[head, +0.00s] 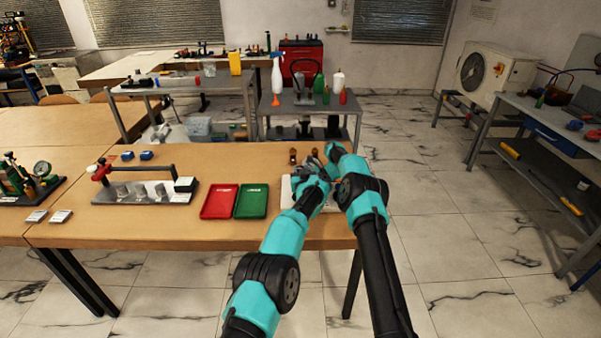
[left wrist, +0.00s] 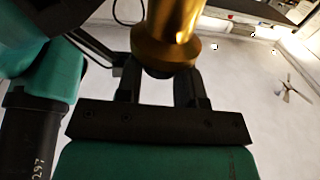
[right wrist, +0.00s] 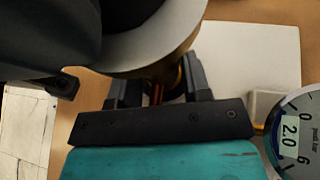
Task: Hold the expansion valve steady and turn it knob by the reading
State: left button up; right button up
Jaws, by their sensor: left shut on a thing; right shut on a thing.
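In the head view both my grippers meet over the right end of the wooden table, and the valve is mostly hidden behind them. In the left wrist view, my left gripper (left wrist: 160,88) is shut at the dark end of a flanged brass part (left wrist: 165,35) of the expansion valve. In the right wrist view, my right gripper (right wrist: 158,90) is shut on a shadowed, brass-coloured part of the valve under a wide grey round piece (right wrist: 155,45). A round gauge (right wrist: 292,130) at the right edge shows 2.0 on its display.
A white base plate (right wrist: 245,60) lies under the work. Small brown pieces (head: 293,154) stand just behind the grippers. Bare table lies around the trays.

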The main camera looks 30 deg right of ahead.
pick_arm(q)
jog(key=shift+d+r+n+y, duration=0.1)
jog(key=shift+n+y, duration=0.2)
jog(key=shift+y, duration=0.2)
jog(key=o, duration=0.9)
jog(key=shift+o, duration=0.2)
notch_tip(320, 180, up, 10)
dwell(0.4)
